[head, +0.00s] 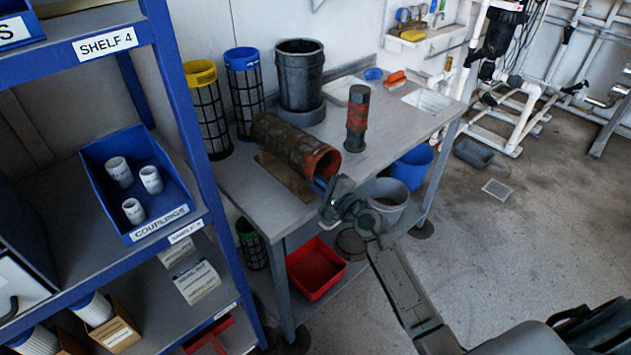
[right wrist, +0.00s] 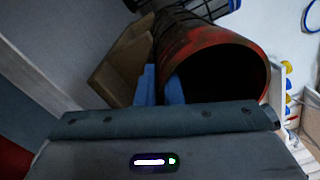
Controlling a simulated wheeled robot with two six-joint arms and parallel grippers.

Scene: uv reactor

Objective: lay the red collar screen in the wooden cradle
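The red collar screen (head: 288,145), a dark mesh cylinder with a worn red collar, lies on its side over the wooden cradle (head: 296,186) on the grey table. Its open red end faces front right, beyond the cradle. In the right wrist view, the red collar (right wrist: 225,50) is large and the cradle (right wrist: 120,58) shows at left below the screen. My right gripper (head: 324,186) is at the lower edge of the collar. Its blue fingers (right wrist: 162,86) are close together with the collar's wall between them. Whether the screen rests fully in the cradle is partly hidden. My left gripper is not in view.
The blue shelf (head: 185,90) is close at left. Buckets (head: 385,197) stand below right.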

